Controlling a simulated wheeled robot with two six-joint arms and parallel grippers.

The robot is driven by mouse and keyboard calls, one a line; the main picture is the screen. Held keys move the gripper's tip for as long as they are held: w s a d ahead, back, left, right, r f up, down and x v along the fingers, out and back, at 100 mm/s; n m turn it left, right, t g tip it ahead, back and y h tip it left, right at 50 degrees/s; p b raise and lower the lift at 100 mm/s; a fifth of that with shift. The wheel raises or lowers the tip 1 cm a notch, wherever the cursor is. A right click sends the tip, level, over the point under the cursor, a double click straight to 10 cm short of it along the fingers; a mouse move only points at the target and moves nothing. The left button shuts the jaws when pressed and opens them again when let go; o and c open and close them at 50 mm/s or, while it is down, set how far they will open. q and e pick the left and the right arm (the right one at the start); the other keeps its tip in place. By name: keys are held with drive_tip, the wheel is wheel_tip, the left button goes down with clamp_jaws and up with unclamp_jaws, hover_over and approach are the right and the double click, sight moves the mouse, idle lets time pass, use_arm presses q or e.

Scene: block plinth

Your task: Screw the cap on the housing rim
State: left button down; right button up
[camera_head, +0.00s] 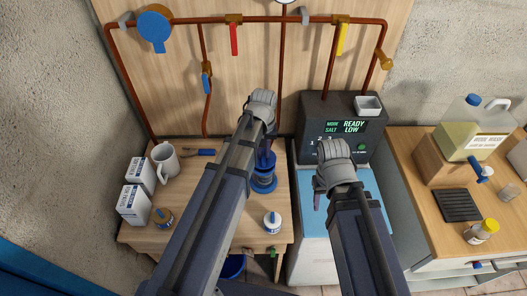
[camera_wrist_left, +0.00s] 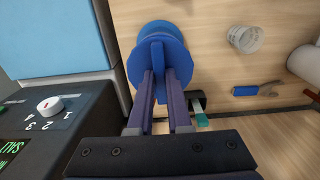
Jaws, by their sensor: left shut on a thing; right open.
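My left gripper (camera_head: 267,158) is shut on the blue cap (camera_wrist_left: 158,62), gripping the raised bar across its top. The blue housing (camera_head: 263,180) stands upright on the wooden bench, directly below this gripper. In the left wrist view the cap is over the round blue housing, and the fingers (camera_wrist_left: 158,85) hold the bar from both sides. The cap hides much of the housing rim; I cannot tell whether the threads are engaged. My right gripper (camera_head: 318,198) is open and empty, above the blue-topped cabinet to the right of the housing.
A dark control box (camera_head: 325,112) stands behind the blue-topped cabinet (camera_head: 372,182). On the bench are a white mug (camera_head: 164,161), pliers (camera_head: 199,152), white cartons (camera_head: 134,205), a brown tin (camera_head: 162,217) and a white container (camera_head: 272,222). Copper pipes (camera_head: 180,22) run along the back panel.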

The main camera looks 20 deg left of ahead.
use_arm(q)
drive_tip(key=shift+f+b, duration=0.85)
drive_tip(key=shift+f, duration=0.1)
idle(0.8)
drive_tip(key=shift+c, duration=1.5)
unclamp_jaws()
wheel_tip(320, 180, up, 4)
drive_tip(key=p, duration=0.4)
drive_tip(key=shift+r, duration=0.1)
clamp_jaws()
